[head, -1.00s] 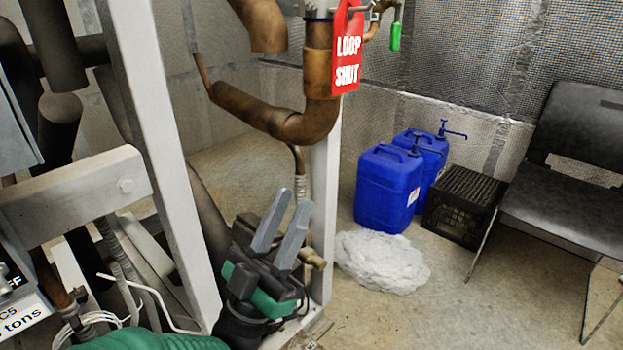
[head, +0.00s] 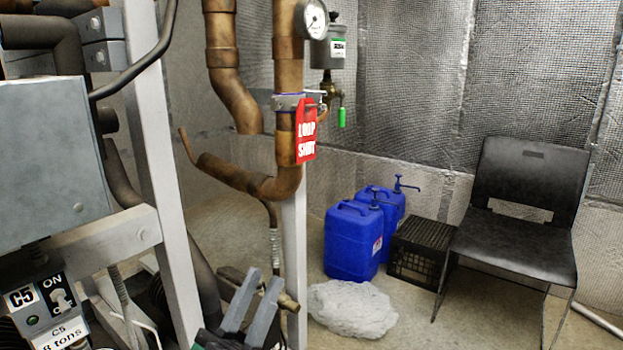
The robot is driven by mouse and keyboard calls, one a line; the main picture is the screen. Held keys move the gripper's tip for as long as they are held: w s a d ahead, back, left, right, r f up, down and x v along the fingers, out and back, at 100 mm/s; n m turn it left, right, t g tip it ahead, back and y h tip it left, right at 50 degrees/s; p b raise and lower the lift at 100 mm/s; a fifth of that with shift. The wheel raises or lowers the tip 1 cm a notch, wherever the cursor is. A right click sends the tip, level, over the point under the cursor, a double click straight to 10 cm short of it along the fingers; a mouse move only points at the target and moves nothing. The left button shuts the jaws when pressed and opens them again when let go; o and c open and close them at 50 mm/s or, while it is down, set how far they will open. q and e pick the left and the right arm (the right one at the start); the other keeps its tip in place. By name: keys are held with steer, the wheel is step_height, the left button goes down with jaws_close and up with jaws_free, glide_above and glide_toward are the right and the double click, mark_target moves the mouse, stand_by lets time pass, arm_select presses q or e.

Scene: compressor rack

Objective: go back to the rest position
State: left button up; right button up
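My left gripper (head: 250,305) shows at the bottom of the head view, left of centre. Its two grey fingers point up and stand apart with nothing between them. It is in front of the white rack post and the lower copper pipe fitting. My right gripper is not in view. A red tag reading "LOOP SHUT" (head: 306,138) hangs on the copper pipe (head: 288,100), well above the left gripper.
The white compressor rack (head: 160,170) and a grey box (head: 50,160) fill the left side. Blue jugs (head: 352,240), a black crate (head: 418,250), a white crumpled heap (head: 352,308) and a black chair (head: 520,215) stand right. Some floor between them is bare.

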arm_select(q)
steer(key=w+a+r+n+g+y+p, duration=0.35)
steer(key=w+a+g+y+p, duration=0.5)
steer(key=p, duration=1.65)
steer(key=s+a+n+g+y+p, duration=0.1)
steer(key=s+a+g+y+p, duration=0.1)
steer(key=s+g+p, duration=0.4)
steer(key=s+a+r+n+g+y+p, duration=0.1)
steer(key=s+g+y+p, duration=0.1)
steer(key=s+g+p, duration=0.4)
steer(key=s+p, duration=0.5)
steer(key=s, duration=0.4)
steer(key=shift+a+r+y, duration=0.15)
steer(key=shift+a+y, duration=0.2)
